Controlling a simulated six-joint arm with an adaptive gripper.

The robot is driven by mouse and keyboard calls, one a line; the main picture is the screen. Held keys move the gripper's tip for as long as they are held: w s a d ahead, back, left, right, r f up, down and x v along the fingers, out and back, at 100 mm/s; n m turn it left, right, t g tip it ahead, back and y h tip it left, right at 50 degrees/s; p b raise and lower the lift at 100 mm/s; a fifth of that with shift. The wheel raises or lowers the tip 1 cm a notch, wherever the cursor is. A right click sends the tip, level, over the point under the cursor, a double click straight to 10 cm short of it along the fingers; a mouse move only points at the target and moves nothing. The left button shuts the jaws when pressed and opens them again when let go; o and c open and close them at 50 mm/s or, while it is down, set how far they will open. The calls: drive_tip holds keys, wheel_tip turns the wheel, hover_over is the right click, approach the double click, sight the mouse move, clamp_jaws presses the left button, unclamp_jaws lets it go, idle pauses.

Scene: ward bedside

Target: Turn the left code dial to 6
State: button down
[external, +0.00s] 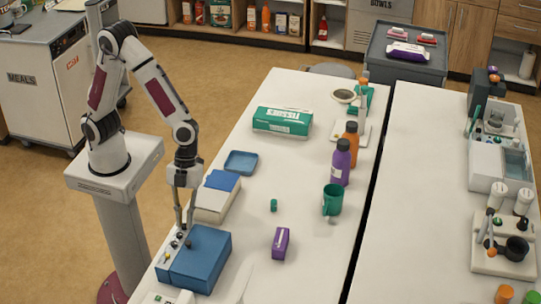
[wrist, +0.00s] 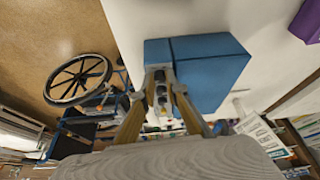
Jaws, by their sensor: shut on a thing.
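A blue box (external: 203,258) stands near the left edge of the white table, with a pale panel (external: 162,268) of small dark knobs on its left side. The box also shows in the wrist view (wrist: 212,72). My gripper (external: 183,229) points down over the far end of this panel, and its fingertips (wrist: 160,82) are close together there. It is shut on a small dial, mostly hidden between the fingers. I cannot read the dial's number or tell for certain which dial it is.
A white box with a blue top (external: 215,198) stands just behind the blue box. A small purple box (external: 281,242), a green cap (external: 274,205) and a green mug (external: 332,199) stand to the right. The table between them is clear.

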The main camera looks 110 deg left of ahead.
drive_tip(key=shift+m+g, duration=0.3)
drive_tip(key=shift+m, duration=0.3)
drive_tip(key=c, duration=2.3)
unclamp_jaws()
drive_tip(key=shift+n, duration=0.3)
drive_tip(key=shift+s+n+t, duration=0.2)
drive_tip(key=shift+n+t, duration=0.7)
drive_tip(key=shift+n, duration=1)
drive_tip(key=shift+d+n+t+y, duration=0.1)
drive_tip(key=shift+n+t+y, duration=0.3)
drive_tip(key=shift+n, duration=0.7)
drive_tip(key=shift+s+d+n+t+y, duration=0.15)
drive_tip(key=shift+n+t+y, duration=0.2)
drive_tip(key=shift+n, duration=0.85)
